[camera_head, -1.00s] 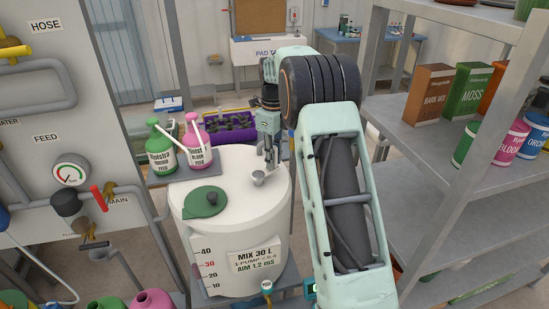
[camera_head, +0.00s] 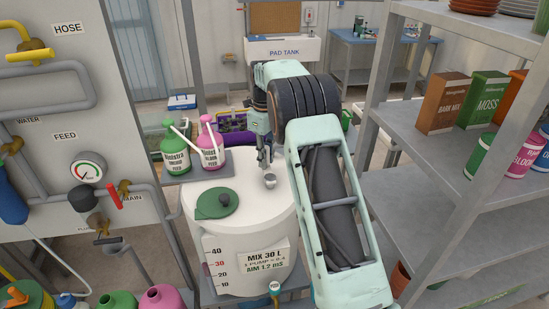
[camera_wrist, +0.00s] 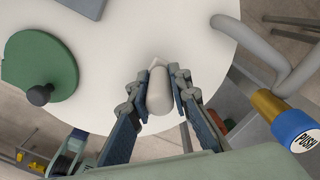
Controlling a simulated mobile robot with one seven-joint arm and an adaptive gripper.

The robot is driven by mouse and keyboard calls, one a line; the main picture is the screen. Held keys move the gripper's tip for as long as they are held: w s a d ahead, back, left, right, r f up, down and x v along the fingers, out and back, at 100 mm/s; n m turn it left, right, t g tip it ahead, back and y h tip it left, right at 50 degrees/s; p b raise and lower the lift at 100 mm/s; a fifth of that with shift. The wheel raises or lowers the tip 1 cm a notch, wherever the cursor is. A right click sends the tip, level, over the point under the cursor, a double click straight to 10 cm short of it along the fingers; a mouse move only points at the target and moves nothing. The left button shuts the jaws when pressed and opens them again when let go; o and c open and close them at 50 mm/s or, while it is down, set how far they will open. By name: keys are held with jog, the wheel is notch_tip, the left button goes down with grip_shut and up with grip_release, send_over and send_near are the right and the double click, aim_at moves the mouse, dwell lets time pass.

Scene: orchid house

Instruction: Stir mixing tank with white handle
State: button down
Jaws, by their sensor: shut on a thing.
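The mixing tank (camera_head: 225,265) is a white drum with a 10-to-40 scale and a "MIX 30 L" label. Its top carries a green cap (camera_head: 217,203) at left and a small grey cup-shaped collar (camera_head: 270,181) at right. My gripper (camera_head: 265,160) is above the tank top, just above and slightly left of the collar. In the wrist view, my gripper (camera_wrist: 160,88) is shut on a pale, rounded handle (camera_wrist: 159,98) over the white lid. The handle's lower part is hidden, and nothing inside the tank shows.
Green (camera_head: 174,152) and pink (camera_head: 210,146) pump bottles stand behind the tank at left. A pipe panel (camera_head: 75,130) is at left, and a metal shelf (camera_head: 420,150) with boxes and tubs is at right. A blue "PUSH" knob (camera_wrist: 300,131) shows in the wrist view.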

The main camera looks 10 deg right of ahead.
jog(key=shift+a, duration=0.3)
jog(key=a, duration=0.1)
jog(key=s+a, duration=0.1)
jog(key=a+b, duration=0.1)
jog(key=shift+s+f, duration=0.1)
jog(key=shift+s, duration=0.15)
jog(key=shift+s+a, duration=0.15)
jog(key=shift+s+a+b, duration=0.15)
jog(key=shift+s+b, duration=0.05)
jog(key=shift+b, duration=0.1)
jog(key=s+b, duration=0.1)
jog(key=s+a, duration=0.1)
jog(key=shift+s+a+b, duration=0.1)
jog(key=shift+s+b, duration=0.2)
jog(key=shift+b, duration=0.05)
jog(key=shift+s, duration=0.15)
